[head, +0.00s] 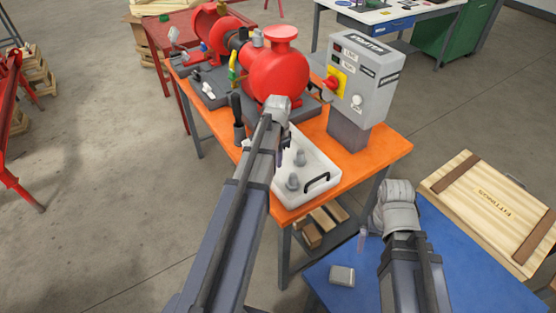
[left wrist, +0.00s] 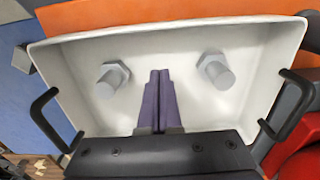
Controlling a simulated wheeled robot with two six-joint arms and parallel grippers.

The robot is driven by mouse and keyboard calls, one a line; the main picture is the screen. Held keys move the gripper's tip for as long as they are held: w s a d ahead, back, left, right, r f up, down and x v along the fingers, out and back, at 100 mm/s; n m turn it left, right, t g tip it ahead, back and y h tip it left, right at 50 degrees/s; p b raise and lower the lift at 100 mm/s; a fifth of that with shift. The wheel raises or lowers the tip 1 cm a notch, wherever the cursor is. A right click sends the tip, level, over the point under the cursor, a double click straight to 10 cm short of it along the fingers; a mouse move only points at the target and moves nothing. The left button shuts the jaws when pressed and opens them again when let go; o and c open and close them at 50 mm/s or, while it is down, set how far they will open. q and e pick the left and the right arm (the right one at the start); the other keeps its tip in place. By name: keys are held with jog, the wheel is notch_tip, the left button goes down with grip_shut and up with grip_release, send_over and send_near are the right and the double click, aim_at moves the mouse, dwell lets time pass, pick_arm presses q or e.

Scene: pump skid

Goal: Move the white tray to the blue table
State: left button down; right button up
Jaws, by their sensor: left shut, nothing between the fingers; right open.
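The white tray (head: 322,167) sits on the orange table (head: 385,150) at its near end. It holds two grey bolts (head: 293,182), and its black handle (head: 317,183) faces the near side. The left wrist view shows the tray (left wrist: 190,50) with a black handle at each end. My left gripper (left wrist: 158,75) is shut and empty over the tray, between the two bolts, not on a handle. In the head view my left arm hides part of the tray. The blue table (head: 455,265) is at lower right. My right gripper (head: 362,238) is open, its fingers partly hidden, over its left edge.
A red pump (head: 280,75) and a grey control box (head: 367,80) stand on the orange table beyond the tray. A small grey block (head: 342,275) lies on the blue table. A wooden crate (head: 490,205) stands beside it. The middle of the blue table looks partly clear.

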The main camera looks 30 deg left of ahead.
pick_arm(q)
notch_tip(320, 180, down, 2)
jog(key=shift+f+b, duration=0.1)
jog(key=shift+b, duration=0.4)
jog(key=s, duration=0.1)
jog(key=s+a, duration=0.1)
jog(key=s+a+r+p, duration=0.1)
jog(key=shift+s, duration=0.2)
pick_arm(e)
jog(key=shift+f, duration=0.6)
pick_arm(q)
jog(key=s+a, duration=0.6)
jog(key=s, duration=0.5)
jog(key=shift+s+a, duration=0.3)
jog(key=shift+a, duration=0.1)
